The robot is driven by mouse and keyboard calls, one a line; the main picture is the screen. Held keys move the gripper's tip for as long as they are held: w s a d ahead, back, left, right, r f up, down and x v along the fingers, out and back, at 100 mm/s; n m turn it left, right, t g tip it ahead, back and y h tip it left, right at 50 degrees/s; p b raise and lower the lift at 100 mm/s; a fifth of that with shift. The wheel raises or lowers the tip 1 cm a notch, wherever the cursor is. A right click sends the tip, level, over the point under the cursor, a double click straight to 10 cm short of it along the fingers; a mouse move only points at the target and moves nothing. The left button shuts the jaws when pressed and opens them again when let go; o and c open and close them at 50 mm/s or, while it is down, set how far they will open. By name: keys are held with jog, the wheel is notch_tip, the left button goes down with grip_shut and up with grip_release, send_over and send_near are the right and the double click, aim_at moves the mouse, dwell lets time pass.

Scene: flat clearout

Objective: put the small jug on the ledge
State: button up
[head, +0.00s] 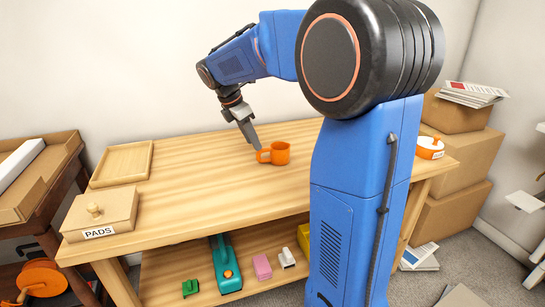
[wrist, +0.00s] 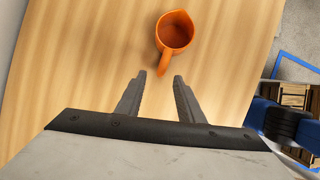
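The small jug (head: 281,153) is orange and stands upright on the wooden table, its handle towards the left. In the wrist view the jug (wrist: 176,34) lies just beyond the fingertips, its handle pointing at the gap between them. My gripper (head: 255,144) is tilted down close to the handle side of the jug. In the wrist view my gripper (wrist: 160,78) has its two fingers apart with nothing held between them. A wooden shelf (head: 160,272) runs under the tabletop; I cannot tell whether it is the ledge.
A shallow wooden tray (head: 149,165) and a lidded box marked PADS (head: 115,219) stand on the table's left. A white and orange container (head: 430,154) is at the right end. A teal item (head: 213,245) and several small things sit on the lower shelf.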

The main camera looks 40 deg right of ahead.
aim_at(272, 154)
jog(key=shift+a+x, duration=0.2)
jog(key=shift+x, duration=2.65)
jog(key=shift+s+f, duration=0.1)
jog(key=shift+c, duration=0.3)
grip_shut()
